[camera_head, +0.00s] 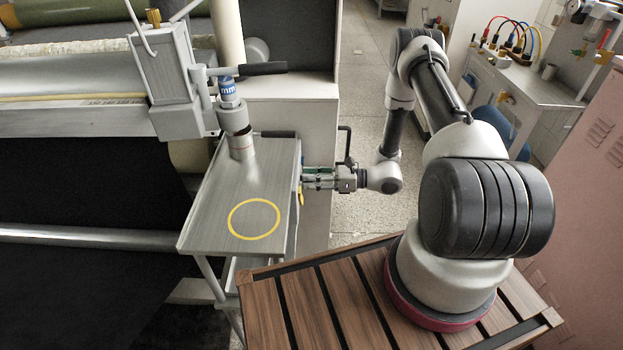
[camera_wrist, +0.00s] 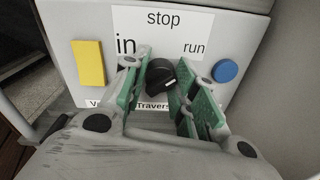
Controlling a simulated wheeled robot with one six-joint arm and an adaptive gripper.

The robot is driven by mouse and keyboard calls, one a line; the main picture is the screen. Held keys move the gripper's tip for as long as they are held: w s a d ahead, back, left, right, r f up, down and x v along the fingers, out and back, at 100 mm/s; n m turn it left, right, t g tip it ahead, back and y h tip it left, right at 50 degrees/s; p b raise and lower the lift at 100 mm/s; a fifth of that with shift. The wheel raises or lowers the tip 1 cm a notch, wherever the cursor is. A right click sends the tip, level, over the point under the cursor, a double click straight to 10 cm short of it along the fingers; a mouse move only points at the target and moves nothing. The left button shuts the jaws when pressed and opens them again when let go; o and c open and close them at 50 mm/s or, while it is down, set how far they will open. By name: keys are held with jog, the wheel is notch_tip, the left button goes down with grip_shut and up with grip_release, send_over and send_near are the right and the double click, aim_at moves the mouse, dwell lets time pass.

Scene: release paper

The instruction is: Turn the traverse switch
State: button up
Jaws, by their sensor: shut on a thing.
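The traverse switch (camera_wrist: 160,75) is a black knob with a short white mark on its lower right side. It sits on a white label plate reading "in" at left, "stop" at top and "run" at right. My gripper (camera_wrist: 163,72) has its green-padded fingers on either side of the knob and is shut on it. In the head view my gripper (camera_head: 312,178) reaches left to the machine's side, beside the metal shelf; the knob is hidden there. The lower caption, partly covered by the fingers, shows "Traverse".
A yellow rectangular button (camera_wrist: 88,63) is left of the knob and a blue round button (camera_wrist: 225,71) is right of it. In the head view a metal shelf (camera_head: 215,205) with a yellow ring mark stands just left of my gripper.

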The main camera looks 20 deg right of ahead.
jog(key=o, duration=1.1)
jog(key=shift+c, duration=0.2)
jog(key=shift+d, duration=0.1)
jog(key=v, duration=1.2)
